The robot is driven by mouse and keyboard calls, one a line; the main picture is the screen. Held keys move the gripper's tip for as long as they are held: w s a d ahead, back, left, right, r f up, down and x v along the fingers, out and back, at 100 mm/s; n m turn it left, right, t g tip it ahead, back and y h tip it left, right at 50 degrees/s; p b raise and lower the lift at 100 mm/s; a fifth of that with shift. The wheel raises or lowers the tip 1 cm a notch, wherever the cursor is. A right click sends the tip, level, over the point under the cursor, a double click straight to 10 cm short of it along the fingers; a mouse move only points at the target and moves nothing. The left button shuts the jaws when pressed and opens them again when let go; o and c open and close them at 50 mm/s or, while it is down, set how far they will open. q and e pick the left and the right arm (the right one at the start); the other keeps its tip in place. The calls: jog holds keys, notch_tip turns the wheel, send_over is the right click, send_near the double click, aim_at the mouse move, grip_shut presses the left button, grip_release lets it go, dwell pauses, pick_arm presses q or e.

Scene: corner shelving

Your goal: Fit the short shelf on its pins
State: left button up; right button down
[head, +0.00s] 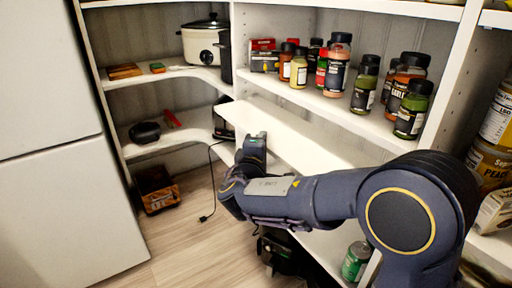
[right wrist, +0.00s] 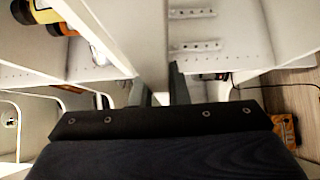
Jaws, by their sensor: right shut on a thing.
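The short shelf (head: 290,132) is a plain white board in the middle of the head view, slanting from upper left to lower right below the spice shelf. My right gripper (head: 254,146) is at its front edge, shut on it. In the right wrist view the two fingers (right wrist: 158,88) stand either side of the pale board (right wrist: 150,38). The pins cannot be made out; part of the board is hidden behind my right arm. Whether the board rests on anything I cannot tell. My left gripper is not in view.
A spice shelf (head: 310,95) with several jars runs just above the board. Corner shelves at left hold a slow cooker (head: 205,40) and a black bowl (head: 145,132). A crate (head: 158,189) and a cable (head: 211,190) lie at floor level. A green can (head: 356,261) stands low at right.

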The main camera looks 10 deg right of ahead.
aim_at(304, 121)
jog(key=shift+w+d+r+b, duration=0.1)
jog(key=shift+w+d+b, duration=0.85)
jog(key=shift+d, duration=1.3)
jog(key=shift+w+d+f+b, duration=0.1)
jog(key=shift+w+d+b, duration=0.5)
jog(key=shift+d+b, duration=1.2)
jog(key=shift+w+d+r+b, duration=0.1)
jog(key=shift+w+d+b, duration=0.6)
jog(key=shift+d, duration=2.05)
jog(key=shift+f+b, duration=0.8)
jog(key=shift+b, duration=0.3)
jog(key=shift+f+b, duration=0.3)
